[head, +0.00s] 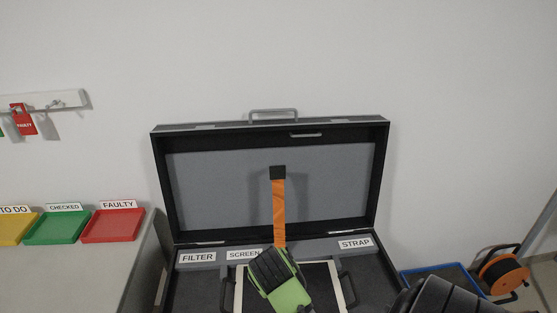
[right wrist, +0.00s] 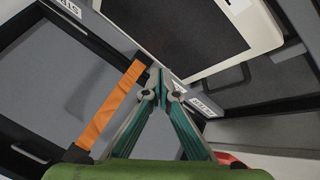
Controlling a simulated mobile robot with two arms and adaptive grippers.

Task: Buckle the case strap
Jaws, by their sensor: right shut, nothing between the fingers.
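An open black case (head: 158,185) stands with its lid up in the head view. An orange strap (head: 279,212) hangs from a dark tab (head: 278,172) on the lid's inner face. The strap also shows in the right wrist view (right wrist: 110,108), its dark end (right wrist: 142,58) close beside my fingertips at the case's rear edge. My right gripper (right wrist: 158,75) is shut with nothing between its fingers. In the head view my right gripper (head: 279,278) hides the strap's lower end. I cannot tell whether the strap's end is fastened. My left gripper is out of view.
A screen (right wrist: 185,40) lies in the case base, near my right gripper. FILTER, SCREEN and STRAP labels line the rear edge. Yellow, green and red trays (head: 113,226) stand on the left table. A blue-edged tray and an orange cable reel (head: 503,273) are at right.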

